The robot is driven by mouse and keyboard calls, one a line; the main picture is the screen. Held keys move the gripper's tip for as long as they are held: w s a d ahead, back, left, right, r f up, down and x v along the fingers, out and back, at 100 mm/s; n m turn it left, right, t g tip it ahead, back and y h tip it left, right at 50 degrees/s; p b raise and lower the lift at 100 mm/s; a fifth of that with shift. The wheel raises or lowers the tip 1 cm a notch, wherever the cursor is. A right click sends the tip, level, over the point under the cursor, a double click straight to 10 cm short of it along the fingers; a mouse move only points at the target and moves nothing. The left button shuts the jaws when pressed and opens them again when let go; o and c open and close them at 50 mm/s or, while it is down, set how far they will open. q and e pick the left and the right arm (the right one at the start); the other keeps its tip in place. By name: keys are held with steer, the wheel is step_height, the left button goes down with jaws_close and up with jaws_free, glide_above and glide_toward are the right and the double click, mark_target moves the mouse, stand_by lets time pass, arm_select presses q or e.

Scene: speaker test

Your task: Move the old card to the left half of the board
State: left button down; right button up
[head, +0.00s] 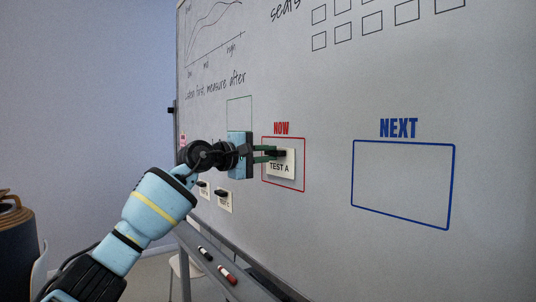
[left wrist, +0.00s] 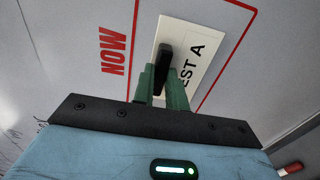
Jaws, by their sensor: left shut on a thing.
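A white card reading TEST A (head: 283,174) is on the whiteboard (head: 330,120), inside the red NOW frame (head: 304,180). A black magnet or clip (head: 279,153) sits on its upper part. My left gripper (head: 268,154) reaches in from the left and is shut on this black piece. In the left wrist view the green fingers (left wrist: 162,78) are on either side of the black piece (left wrist: 165,58), with the card (left wrist: 187,38) behind it. The fingers cover part of the card's lettering. My right gripper is in neither view.
The blue NEXT frame (head: 400,185) at right is empty. Two small cards with black pieces (head: 224,203) are at lower left. Markers (head: 227,274) lie on the tray below.

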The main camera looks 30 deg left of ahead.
arm_select(q)
steer(key=shift+s+a+r, duration=0.1)
steer(key=shift+s+a, duration=0.15)
steer(key=shift+s, duration=0.35)
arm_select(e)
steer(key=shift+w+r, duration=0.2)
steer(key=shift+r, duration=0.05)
arm_select(q)
steer(key=shift+s+a, duration=0.2)
steer(key=shift+s, duration=0.25)
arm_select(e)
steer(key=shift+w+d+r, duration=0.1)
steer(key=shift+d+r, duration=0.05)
arm_select(q)
steer(key=shift+p+v, duration=0.4)
steer(key=shift+v, duration=0.5)
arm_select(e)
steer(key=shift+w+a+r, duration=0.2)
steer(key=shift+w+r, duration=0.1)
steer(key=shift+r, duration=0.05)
arm_select(q)
steer(key=shift+v, duration=1.25)
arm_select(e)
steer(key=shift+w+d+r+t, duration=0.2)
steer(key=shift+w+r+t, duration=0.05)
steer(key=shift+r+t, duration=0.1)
arm_select(q)
steer(key=shift+s, duration=0.1)
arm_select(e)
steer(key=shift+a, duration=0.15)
